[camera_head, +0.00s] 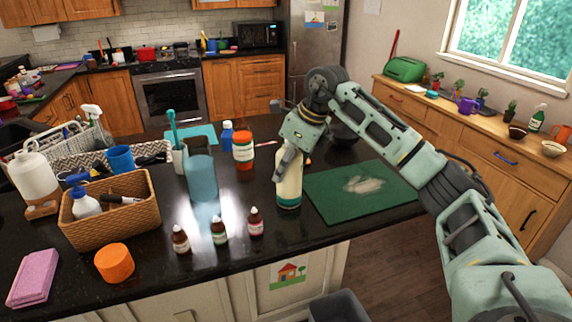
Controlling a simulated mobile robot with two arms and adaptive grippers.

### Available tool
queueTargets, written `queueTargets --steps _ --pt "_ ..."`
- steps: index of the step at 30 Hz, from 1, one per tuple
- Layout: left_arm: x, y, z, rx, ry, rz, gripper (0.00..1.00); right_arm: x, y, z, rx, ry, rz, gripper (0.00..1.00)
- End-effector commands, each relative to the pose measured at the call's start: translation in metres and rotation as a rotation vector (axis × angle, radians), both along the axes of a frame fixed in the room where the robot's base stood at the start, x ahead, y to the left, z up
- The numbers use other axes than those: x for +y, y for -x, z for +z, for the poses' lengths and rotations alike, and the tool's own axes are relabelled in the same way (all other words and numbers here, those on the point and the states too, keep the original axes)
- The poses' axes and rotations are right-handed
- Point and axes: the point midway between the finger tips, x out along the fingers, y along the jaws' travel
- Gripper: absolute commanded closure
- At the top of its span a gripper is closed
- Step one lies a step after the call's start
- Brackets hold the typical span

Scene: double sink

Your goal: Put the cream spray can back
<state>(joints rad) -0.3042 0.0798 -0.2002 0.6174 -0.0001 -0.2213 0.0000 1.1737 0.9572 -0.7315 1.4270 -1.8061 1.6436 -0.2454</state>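The cream spray can (289,191) is upright, cream-coloured with a green band near its base. It is over the black counter, at the left edge of the green mat (335,207). My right gripper (288,165) comes down from above and is closed around the can's upper part; one finger lies along its left side. The far finger and the can's top are hidden by the gripper. I cannot tell whether the can's base touches the counter. A pale smear (362,185) lies on the mat. My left gripper is not in view.
Several small dropper bottles (219,231) stand left of the can. A blue translucent tumbler (201,179), an orange-red jar (243,153) and a blue bottle (227,135) stand behind. A wicker basket (113,228) and an orange lid (114,263) are further left.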

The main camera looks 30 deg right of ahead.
Motion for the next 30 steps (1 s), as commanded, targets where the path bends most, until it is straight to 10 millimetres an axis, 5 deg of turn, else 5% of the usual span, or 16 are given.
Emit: queueTargets --steps 3,4,10,23,30 --pt "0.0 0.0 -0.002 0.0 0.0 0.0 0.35 0.0 0.0 -0.003 -0.003 -0.001 0.0 0.94" --pt "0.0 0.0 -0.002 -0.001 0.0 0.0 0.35 0.0 0.0 -0.003 0.0 0.0 0.0 0.49" --pt "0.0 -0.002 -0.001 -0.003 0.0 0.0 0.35 0.0 0.0 -0.003 0.0 0.0 0.0 0.31" --pt "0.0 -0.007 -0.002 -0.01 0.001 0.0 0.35 -0.002 0.001 0.006 -0.003 0.0 -0.001 0.31" --pt "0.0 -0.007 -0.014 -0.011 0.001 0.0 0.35 -0.011 0.016 0.049 -0.006 0.0 -0.001 0.31"
